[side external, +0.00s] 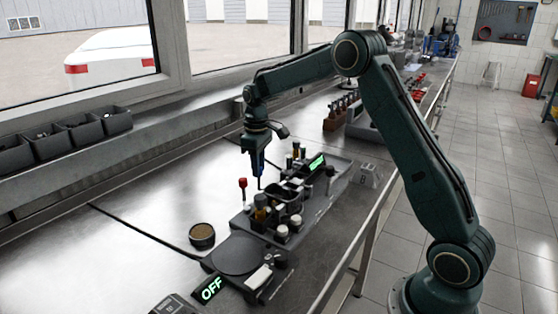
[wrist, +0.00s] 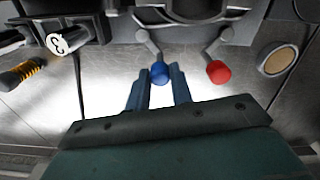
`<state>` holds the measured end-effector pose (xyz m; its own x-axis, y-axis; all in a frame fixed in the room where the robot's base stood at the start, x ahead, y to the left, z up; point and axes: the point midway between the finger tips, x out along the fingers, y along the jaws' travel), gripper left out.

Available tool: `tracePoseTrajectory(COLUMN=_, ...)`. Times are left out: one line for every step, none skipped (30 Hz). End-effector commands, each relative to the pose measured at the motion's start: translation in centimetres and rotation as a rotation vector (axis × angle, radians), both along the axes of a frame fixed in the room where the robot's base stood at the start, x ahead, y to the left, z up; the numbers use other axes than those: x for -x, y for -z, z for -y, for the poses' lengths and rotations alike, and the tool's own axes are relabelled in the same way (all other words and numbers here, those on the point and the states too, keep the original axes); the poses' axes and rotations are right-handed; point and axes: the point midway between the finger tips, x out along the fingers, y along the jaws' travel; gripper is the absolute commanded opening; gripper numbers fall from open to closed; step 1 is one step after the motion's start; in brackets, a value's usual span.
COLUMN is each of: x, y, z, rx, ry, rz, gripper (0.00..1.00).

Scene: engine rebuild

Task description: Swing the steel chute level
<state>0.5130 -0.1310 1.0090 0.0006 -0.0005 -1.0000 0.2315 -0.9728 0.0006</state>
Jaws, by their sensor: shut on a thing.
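My gripper (side external: 259,180) points down at the back edge of the grey bench unit (side external: 240,222). In the wrist view its two fingers (wrist: 159,78) are closed around a blue knob (wrist: 160,71) on a short grey lever arm. A red knob (wrist: 218,71) on a similar arm is to the right, apart from the fingers; it also shows in the side view (side external: 242,183). Grey metal parts of the unit fill the wrist view's top edge. I cannot tell which of them is the steel chute, or its tilt.
Several small bottles and cups crowd the unit in front of my gripper. A dark round plate (side external: 238,256) stands near a display reading OFF (side external: 211,289). A round brown-topped tin (side external: 202,236) sits on the bench. Dark bins (side external: 73,133) line the window ledge. The bench behind the unit is clear.

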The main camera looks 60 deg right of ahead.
Motion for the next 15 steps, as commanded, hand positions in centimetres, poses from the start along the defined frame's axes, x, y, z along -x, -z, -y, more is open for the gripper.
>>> tracePoseTrajectory(x=0.03, y=-0.04, z=-0.08, rx=-0.001, ry=-0.003, rz=-0.001, gripper=0.00)
tracePoseTrajectory(x=0.03, y=-0.04, z=-0.08, rx=-0.001, ry=-0.003, rz=-0.001, gripper=0.00)
tracePoseTrajectory(x=0.03, y=-0.03, z=-0.08, rx=-0.001, ry=-0.003, rz=-0.001, gripper=0.00)
tracePoseTrajectory(x=0.03, y=-0.03, z=-0.08, rx=-0.001, ry=-0.003, rz=-0.001, gripper=0.00)
tracePoseTrajectory(x=0.03, y=-0.03, z=-0.09, rx=-0.001, ry=-0.003, rz=-0.001, gripper=0.00)
tracePoseTrajectory(x=0.04, y=-0.03, z=-0.08, rx=-0.001, ry=-0.003, rz=-0.001, gripper=0.00)
tracePoseTrajectory(x=0.04, y=-0.03, z=-0.08, rx=-0.002, ry=-0.003, rz=-0.001, gripper=0.00)
tracePoseTrajectory(x=0.04, y=-0.03, z=-0.09, rx=-0.002, ry=-0.003, rz=-0.001, gripper=0.24)
tracePoseTrajectory(x=0.03, y=-0.03, z=-0.09, rx=-0.002, ry=-0.002, rz=-0.001, gripper=0.32)
tracePoseTrajectory(x=0.03, y=-0.03, z=-0.09, rx=-0.002, ry=-0.002, rz=-0.001, gripper=0.38)
tracePoseTrajectory(x=0.03, y=-0.03, z=-0.09, rx=-0.001, ry=-0.002, rz=-0.001, gripper=0.44)
tracePoseTrajectory(x=0.03, y=-0.02, z=-0.08, rx=-0.001, ry=-0.002, rz=-0.001, gripper=0.44)
tracePoseTrajectory(x=0.03, y=-0.02, z=-0.08, rx=-0.001, ry=-0.002, rz=-0.001, gripper=0.44)
tracePoseTrajectory(x=0.03, y=-0.02, z=-0.07, rx=-0.001, ry=-0.001, rz=-0.001, gripper=0.44)
tracePoseTrajectory(x=0.03, y=-0.01, z=-0.07, rx=-0.001, ry=-0.001, rz=-0.001, gripper=0.44)
